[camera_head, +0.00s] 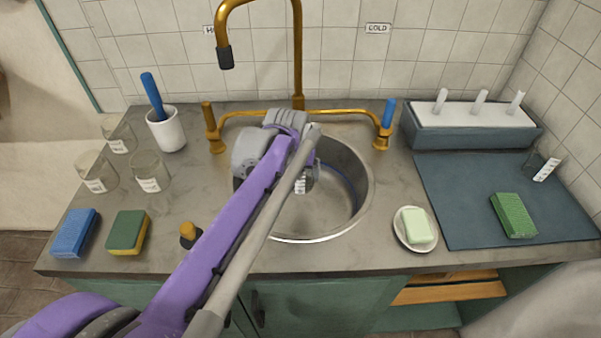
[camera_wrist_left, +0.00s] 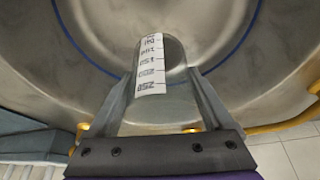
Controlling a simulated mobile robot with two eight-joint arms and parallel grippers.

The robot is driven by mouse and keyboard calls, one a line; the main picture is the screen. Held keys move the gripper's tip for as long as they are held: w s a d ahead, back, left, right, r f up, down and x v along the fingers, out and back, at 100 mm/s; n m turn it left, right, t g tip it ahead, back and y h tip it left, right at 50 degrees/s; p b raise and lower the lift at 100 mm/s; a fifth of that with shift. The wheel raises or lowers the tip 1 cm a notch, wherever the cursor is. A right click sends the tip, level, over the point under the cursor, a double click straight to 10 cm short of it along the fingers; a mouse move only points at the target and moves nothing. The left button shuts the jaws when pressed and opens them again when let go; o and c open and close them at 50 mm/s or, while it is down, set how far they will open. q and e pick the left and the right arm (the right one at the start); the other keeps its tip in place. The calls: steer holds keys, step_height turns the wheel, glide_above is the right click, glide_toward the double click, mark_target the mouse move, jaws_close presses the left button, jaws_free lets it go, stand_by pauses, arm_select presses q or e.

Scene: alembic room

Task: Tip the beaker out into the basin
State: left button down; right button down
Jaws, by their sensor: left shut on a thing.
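The basin (camera_head: 340,215) is a round steel sink set in the counter, with a blue line around its inner wall. My left gripper (camera_head: 300,165) reaches over it from the front left. In the left wrist view, the left gripper (camera_wrist_left: 163,88) has its two fingers on either side of the clear beaker (camera_wrist_left: 175,52) and is shut on it. The beaker has a white scale label, which also shows small below the gripper in the head view. Basin metal fills the background behind it. The beaker's tilt and contents cannot be told. My right gripper is not in view.
A brass tap (camera_head: 297,60) rises behind the basin. Several glass beakers and a white cup (camera_head: 167,130) stand at the left, near two sponges (camera_head: 128,231). A soap dish (camera_head: 402,237), a dark mat (camera_head: 460,215) and a peg rack (camera_head: 470,135) are at the right.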

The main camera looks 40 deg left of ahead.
arm_select(q)
steer(key=shift+r, duration=0.1)
steer(key=shift+r+h+p, duration=0.15)
steer(key=shift+h+p, duration=0.25)
steer(key=shift+a+n+t+h+p, duration=0.1)
steer(key=shift+n+t+h+p, duration=0.2)
steer(key=shift+t+h+p, duration=0.25)
steer(key=shift+r+t+h, duration=0.1)
steer(key=shift+t+h, duration=0.45)
steer(key=shift+t+h+p, duration=0.35)
steer(key=shift+t+h, duration=0.05)
steer(key=shift+h, duration=0.1)
steer(key=shift+d+r+g+y+p, duration=0.2)
steer(key=shift+g+y+p, duration=0.2)
steer(key=shift+y+p, duration=0.1)
steer(key=shift+g+y, duration=0.7)
steer(key=shift+y, duration=0.2)
steer(key=shift+g+y, duration=0.4)
steer(key=shift+y, duration=0.2)
